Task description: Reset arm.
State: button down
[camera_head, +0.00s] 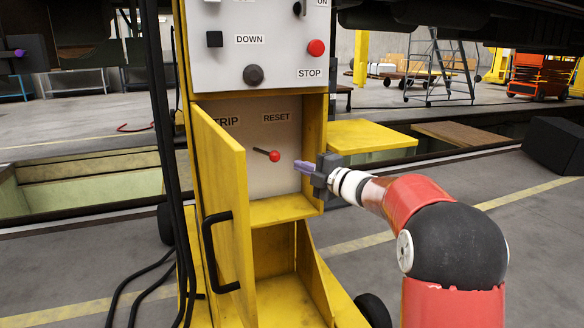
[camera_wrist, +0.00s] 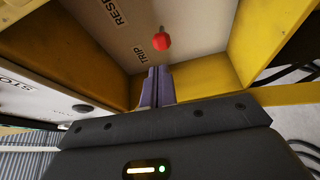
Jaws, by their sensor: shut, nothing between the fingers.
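My gripper (camera_head: 303,167) is shut and empty, its purple fingers pointing left at the opening of a yellow cabinet in the head view. In the wrist view the closed fingers (camera_wrist: 157,86) point into the same compartment. A lever with a red ball knob (camera_head: 274,156) stands on the beige panel inside, its shaft running up and left from the knob. The knob lies just left of my fingertips in the head view and beyond them in the wrist view (camera_wrist: 161,41). A gap shows between fingers and knob. The panel carries the labels TRIP and RESET (camera_head: 277,117).
The yellow cabinet door (camera_head: 222,205) stands open on the left, with a black handle (camera_head: 217,252). A grey control panel (camera_head: 262,45) with DOWN and STOP buttons is above the compartment. Black cables hang at the left.

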jog(key=shift+d, duration=0.1)
jog(key=s+d+r+m+t+h, duration=0.3)
jog(key=s+d+r+m+h, duration=0.15)
jog(key=m+h, duration=0.2)
jog(key=s+d+f+m+g+h, duration=0.2)
jog(key=s+d+m+h, duration=0.2)
jog(key=s+m+h, duration=0.55)
jog(key=s+a+f+m+g+y, duration=0.1)
jog(key=s+f+m+g, duration=0.2)
jog(key=s, duration=0.7)
jog(key=s+a+f+m+g+y, duration=0.1)
jog(key=s+f+m+g, duration=0.2)
jog(key=s+f, duration=0.4)
jog(key=s+a+f+m+g+y, duration=0.1)
jog(key=s+f, duration=0.4)
jog(key=s, duration=0.8)
jog(key=shift+s+a+f+m+g+y, duration=0.25)
jog(key=shift+m+g+y, duration=0.25)
jog(key=shift+m+g, duration=0.65)
jog(key=shift+w+r, duration=0.1)
